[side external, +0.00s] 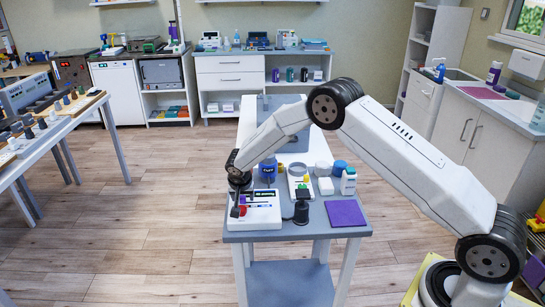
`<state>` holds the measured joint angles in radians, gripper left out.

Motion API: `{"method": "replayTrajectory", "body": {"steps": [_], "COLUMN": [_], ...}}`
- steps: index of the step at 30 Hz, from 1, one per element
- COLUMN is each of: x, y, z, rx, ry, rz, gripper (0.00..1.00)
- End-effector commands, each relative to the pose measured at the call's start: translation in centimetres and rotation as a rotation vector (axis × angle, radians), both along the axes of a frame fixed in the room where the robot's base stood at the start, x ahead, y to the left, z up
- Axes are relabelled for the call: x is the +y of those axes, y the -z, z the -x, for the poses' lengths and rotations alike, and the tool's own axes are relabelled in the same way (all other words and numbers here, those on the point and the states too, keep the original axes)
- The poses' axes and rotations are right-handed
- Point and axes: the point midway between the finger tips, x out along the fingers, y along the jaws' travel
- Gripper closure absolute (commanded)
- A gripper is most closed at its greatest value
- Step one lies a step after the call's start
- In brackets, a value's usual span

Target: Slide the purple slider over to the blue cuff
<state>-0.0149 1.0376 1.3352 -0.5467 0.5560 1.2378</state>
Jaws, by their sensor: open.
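A white device (262,219) with small coloured parts on its top panel stands at the near left of the narrow table. My gripper (238,207) points down over the left side of this panel. It is open, and I cannot tell whether its fingers touch anything. A small purple part (249,196) shows on the panel just right of my gripper; it may be the purple slider, but it is too small to be sure. A blue rounded object (268,170) stands behind the device, and I cannot tell whether it is the blue cuff. A red part (243,211) sits beside my fingertips.
A purple square pad (346,213) lies at the table's near right corner. A dark round object (301,213) stands between pad and device. A white bottle (349,182), a blue-topped round object (340,168) and a white box (326,186) stand behind.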

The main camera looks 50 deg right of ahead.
Motion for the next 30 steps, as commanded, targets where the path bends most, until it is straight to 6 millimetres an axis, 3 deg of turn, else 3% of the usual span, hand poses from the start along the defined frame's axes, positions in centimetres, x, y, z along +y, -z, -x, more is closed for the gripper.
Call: {"method": "replayTrajectory", "body": {"steps": [4, 10, 30], "x": [-0.01, 0.00, 0.02], "y": [-0.02, -0.03, -0.06], "z": [-0.01, 0.00, 0.00], "rx": [0.000, 0.000, 0.000], "ry": [0.000, 0.000, 0.000], "rz": [0.000, 0.000, 0.000], "gripper": [0.35, 0.99, 1.00]}}
